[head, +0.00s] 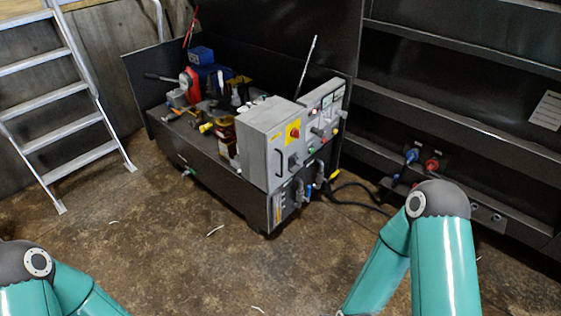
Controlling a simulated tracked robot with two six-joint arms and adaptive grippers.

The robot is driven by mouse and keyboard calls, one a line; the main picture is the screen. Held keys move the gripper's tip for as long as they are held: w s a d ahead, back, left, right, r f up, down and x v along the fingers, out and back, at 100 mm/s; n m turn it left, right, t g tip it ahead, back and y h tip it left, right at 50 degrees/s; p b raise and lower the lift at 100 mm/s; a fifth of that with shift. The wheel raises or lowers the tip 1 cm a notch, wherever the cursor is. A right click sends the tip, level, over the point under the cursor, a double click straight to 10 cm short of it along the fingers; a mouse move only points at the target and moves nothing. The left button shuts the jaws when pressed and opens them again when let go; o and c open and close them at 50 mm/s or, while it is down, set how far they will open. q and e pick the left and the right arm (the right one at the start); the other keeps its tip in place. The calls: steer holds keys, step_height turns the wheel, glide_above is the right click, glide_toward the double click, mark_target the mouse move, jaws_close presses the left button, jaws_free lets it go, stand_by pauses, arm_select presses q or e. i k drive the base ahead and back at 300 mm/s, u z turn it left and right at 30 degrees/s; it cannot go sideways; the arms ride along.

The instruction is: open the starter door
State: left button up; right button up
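A grey starter box (268,140) stands on the front end of the dark power unit. Its door (292,153) appears closed. The door carries a red rotary switch on a yellow plate (293,132) and a dark handle (278,158) at its left. Both of my arms show only as teal links at the bottom left and bottom right of the head view. Neither gripper is in view, so what they hold cannot be seen.
A grey control panel (322,113) with knobs adjoins the starter box. Black hoses (355,188) run right to the dark compactor wall (460,80) with blue and red couplings (431,165). A ladder (75,92) stands at left. The floor in front is mostly clear.

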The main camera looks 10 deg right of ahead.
mark_target(284, 152)
steer(key=u, duration=0.05)
steer(key=i, duration=1)
steer(key=z, duration=0.05)
